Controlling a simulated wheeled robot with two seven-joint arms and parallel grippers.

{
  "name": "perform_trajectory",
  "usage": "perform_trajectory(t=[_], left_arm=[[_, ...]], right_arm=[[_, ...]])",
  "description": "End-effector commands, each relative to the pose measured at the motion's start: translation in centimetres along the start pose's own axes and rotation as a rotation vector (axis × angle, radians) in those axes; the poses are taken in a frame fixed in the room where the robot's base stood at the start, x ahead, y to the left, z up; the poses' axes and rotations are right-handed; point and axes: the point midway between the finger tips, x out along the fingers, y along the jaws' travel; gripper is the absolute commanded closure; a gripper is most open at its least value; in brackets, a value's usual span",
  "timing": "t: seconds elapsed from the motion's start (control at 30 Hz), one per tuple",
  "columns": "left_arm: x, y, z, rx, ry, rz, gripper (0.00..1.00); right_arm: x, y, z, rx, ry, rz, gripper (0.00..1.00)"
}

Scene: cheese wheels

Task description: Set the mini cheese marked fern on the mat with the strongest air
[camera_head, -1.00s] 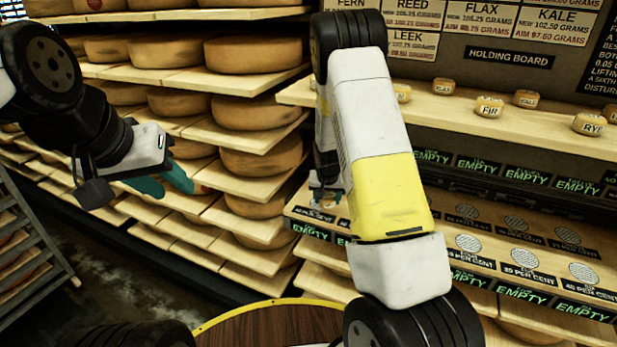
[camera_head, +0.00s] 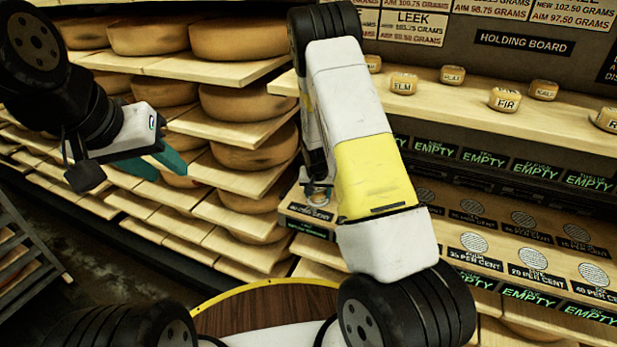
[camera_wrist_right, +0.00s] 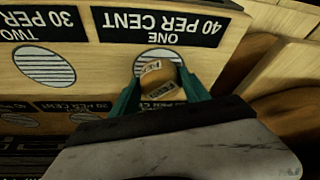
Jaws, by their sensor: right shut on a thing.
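A mini cheese (camera_wrist_right: 158,76), small and orange-brown with a pale band of dark lettering too small to read surely, sits between the teal fingers of my right gripper (camera_wrist_right: 158,88) in the right wrist view. The gripper is shut on it. The cheese is over or on the front part of a round striped mat (camera_wrist_right: 143,58) labelled ONE, 40 PER CENT; contact is unclear. In the head view my right gripper (camera_head: 318,190) is mostly hidden behind my arm, at the shelf's left end. My left gripper (camera_head: 153,166) is open and empty, in front of the big cheese wheels.
A second striped mat (camera_wrist_right: 45,67), labelled TWO, 30 PER CENT, lies beside it. More mats (camera_head: 473,243) with percentage labels fill the lower shelf. Several mini cheeses, including one marked FIR (camera_head: 505,99), stand on the holding board (camera_head: 470,108). Big wheels (camera_head: 240,104) fill the left racks.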

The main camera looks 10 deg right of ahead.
Motion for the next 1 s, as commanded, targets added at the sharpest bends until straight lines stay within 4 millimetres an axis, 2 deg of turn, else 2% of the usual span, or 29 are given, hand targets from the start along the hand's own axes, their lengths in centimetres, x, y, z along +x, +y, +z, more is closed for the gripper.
perform_trajectory(t=[0.03,0.13,0.43,0.57,1.0], left_arm=[[0.0,0.0,0.0,0.0,0.0,0.0,0.64],[0.0,0.0,0.0,0.0,0.0,0.0,0.64],[0.0,0.0,0.0,0.0,0.0,0.0,0.64],[0.0,0.0,0.0,0.0,0.0,0.0,0.64],[0.0,0.0,0.0,0.0,0.0,0.0,0.64]], right_arm=[[0.1,0.0,0.1,0.0,-0.001,0.0,0.42],[0.1,0.0,0.0,0.0,0.0,0.0,0.25],[0.0,0.0,0.0,0.0,0.0,0.0,0.25],[-0.9,-0.1,-0.2,0.0,0.002,-0.001,0.25],[-9.7,-0.1,-0.2,0.0,0.003,-0.003,0.25]])
